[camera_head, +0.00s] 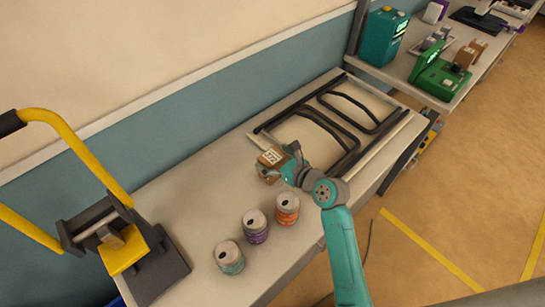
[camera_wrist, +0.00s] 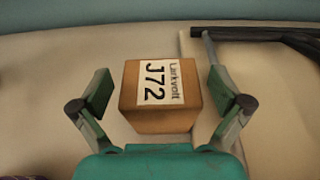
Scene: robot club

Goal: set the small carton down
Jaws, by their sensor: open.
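The small carton (camera_head: 271,158) is a brown box with a white label. In the wrist view the carton (camera_wrist: 161,112) shows the label text "Larkvolt J72", turned sideways. It appears to rest on the light tabletop (camera_head: 190,195), near the dark frame. My gripper (camera_wrist: 161,95) is open, with one finger on each side of the carton and a visible gap on both sides. In the head view my gripper (camera_head: 287,161) is right beside the carton and partly covers its right side.
Three cans stand in front: orange-banded (camera_head: 287,209), purple-banded (camera_head: 255,227) and green-banded (camera_head: 229,257). A dark metal frame (camera_head: 340,118) lies just right of the carton. A yellow-handled press (camera_head: 122,246) stands at left. The tabletop left of the carton is clear.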

